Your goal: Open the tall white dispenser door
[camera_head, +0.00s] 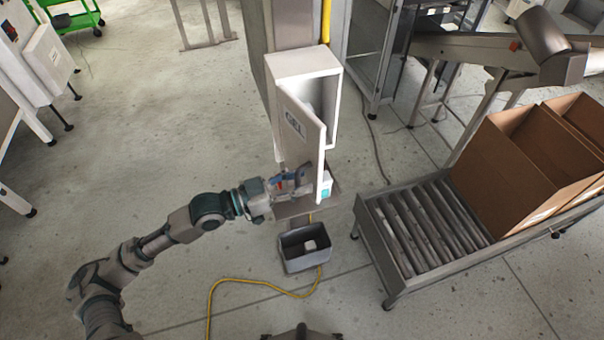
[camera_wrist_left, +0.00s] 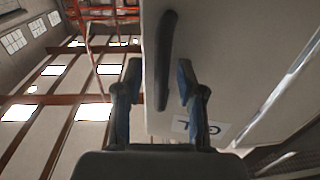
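The tall white dispenser (camera_head: 303,62) stands on a post, and its white door (camera_head: 302,138) is swung partly out, showing some of the interior. The door carries a label, partly readable, and a dark vertical handle (camera_wrist_left: 166,60) shows on it in the left wrist view. My left gripper (camera_head: 296,180) is at the lower part of the door. In the left wrist view its fingers (camera_wrist_left: 158,82) are apart, with the handle seen between them and no clear grip on it. Contact cannot be told. My right gripper is not in view.
A small shelf (camera_head: 290,208) with a white and blue box (camera_head: 326,186) sits below the door. A grey bin (camera_head: 305,258) stands on the floor under it. A roller conveyor (camera_head: 432,225) with cardboard boxes (camera_head: 505,180) is at the right. A yellow cable (camera_head: 250,281) crosses the floor.

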